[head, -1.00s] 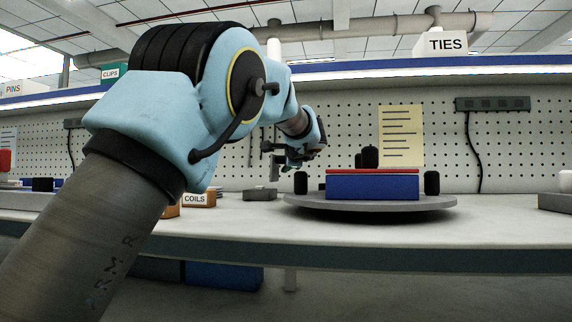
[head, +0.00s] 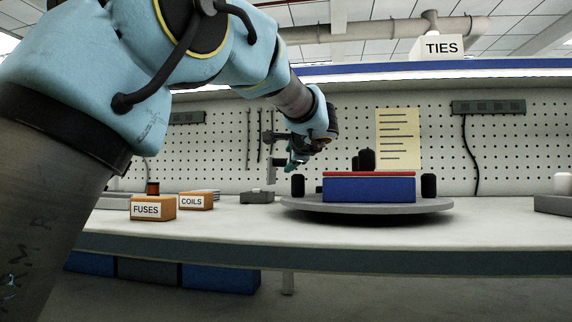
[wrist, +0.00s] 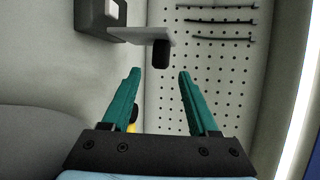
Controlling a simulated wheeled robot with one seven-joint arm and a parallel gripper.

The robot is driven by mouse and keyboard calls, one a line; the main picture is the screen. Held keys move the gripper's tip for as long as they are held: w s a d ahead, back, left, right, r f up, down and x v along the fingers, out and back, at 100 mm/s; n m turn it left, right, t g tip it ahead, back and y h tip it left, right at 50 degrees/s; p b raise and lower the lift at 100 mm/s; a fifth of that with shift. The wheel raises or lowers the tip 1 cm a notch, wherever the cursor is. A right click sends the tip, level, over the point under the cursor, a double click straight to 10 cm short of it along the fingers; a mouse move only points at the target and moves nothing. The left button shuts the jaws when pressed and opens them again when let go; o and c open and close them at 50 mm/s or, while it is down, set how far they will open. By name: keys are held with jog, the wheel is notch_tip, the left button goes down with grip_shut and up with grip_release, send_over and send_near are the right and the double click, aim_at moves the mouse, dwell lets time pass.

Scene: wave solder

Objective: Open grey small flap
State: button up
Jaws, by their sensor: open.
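In the wrist view, a light grey plate, which looks like the small flap (wrist: 140,35), juts from a dark grey box (wrist: 98,18) and has a black knob (wrist: 161,54) at its outer end. My gripper (wrist: 158,77) is open and empty, with green fingers pointing toward the knob but apart from it. In the head view, my gripper (head: 293,160) hangs above the bench near the left side of the turntable, beside the upright grey plate (head: 271,173). The grey box (head: 257,197) sits on the bench below. The fingers partly overlap the plate there.
A round grey turntable (head: 368,206) carries a blue block (head: 368,189) with a red top and black posts. Bins marked FUSES (head: 151,208) and COILS (head: 194,201) stand at left. A pegboard (head: 350,120) closes the back. The right front bench is clear.

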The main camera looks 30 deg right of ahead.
jog(key=shift+v, duration=1.4)
jog(key=shift+r, duration=0.1)
